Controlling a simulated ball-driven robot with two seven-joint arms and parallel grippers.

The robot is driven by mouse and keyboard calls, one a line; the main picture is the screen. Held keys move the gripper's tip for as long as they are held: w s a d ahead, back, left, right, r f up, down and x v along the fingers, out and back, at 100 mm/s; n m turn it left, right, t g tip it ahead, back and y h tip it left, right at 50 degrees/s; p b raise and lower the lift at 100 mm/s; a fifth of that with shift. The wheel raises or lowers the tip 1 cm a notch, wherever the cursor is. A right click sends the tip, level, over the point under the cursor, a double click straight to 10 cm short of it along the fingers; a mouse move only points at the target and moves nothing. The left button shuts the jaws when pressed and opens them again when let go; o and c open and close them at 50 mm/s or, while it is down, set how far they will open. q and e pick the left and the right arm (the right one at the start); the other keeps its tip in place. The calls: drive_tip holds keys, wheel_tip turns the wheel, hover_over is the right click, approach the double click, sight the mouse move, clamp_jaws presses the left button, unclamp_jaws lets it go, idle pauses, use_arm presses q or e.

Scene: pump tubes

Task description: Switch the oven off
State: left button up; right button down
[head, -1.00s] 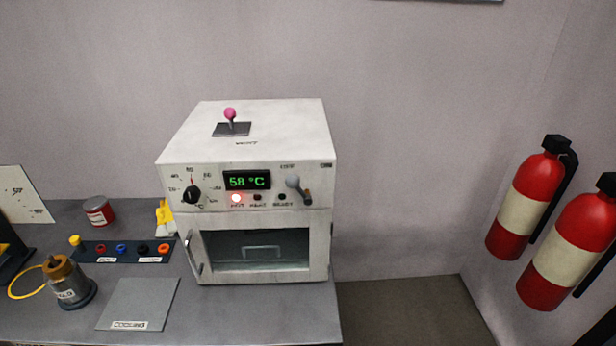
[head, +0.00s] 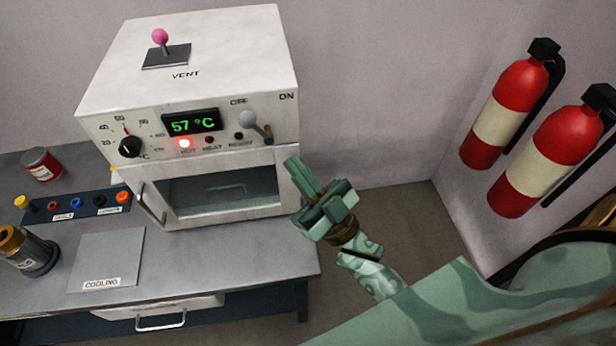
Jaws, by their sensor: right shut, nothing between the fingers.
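The white oven (head: 195,62) stands on the grey bench. On the right of its panel is a switch lever with a grey ball knob (head: 249,120). The lever leans up and left from its dark base, its knob just below the OFF label and away from ON. The green display (head: 191,122) reads 57 °C. The red HOT lamp (head: 184,144) is lit; the HEAT lamp (head: 209,140) looks dark. My right gripper (head: 293,161), green, is shut and empty, below and right of the lever, apart from it in the picture. My left gripper is out of view.
A black dial (head: 130,147) and a pink-knobbed vent lever (head: 160,37) are on the oven. The glass door (head: 222,191) is closed. A cooling plate (head: 108,258), a red can (head: 41,165) and a metal canister (head: 28,250) are left. Red extinguishers (head: 545,160) hang at right.

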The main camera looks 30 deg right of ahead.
sight(245, 125)
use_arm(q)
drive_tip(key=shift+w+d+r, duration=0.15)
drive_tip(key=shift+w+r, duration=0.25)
use_arm(e)
drive_tip(key=w+a+r, duration=0.3)
drive_tip(key=w, duration=0.4)
use_arm(q)
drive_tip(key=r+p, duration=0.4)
drive_tip(key=p, duration=0.1)
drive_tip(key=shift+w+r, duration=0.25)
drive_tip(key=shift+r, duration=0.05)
use_arm(e)
drive_tip(key=n+g+y, duration=0.1)
drive_tip(key=n, duration=0.1)
drive_tip(key=n+g+y, duration=0.1)
drive_tip(key=n+g, duration=0.1)
drive_tip(key=shift+a+f, duration=0.2)
drive_tip(key=shift+a, duration=0.2)
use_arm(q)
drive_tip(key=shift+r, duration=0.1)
use_arm(e)
drive_tip(key=shift+d, duration=0.1)
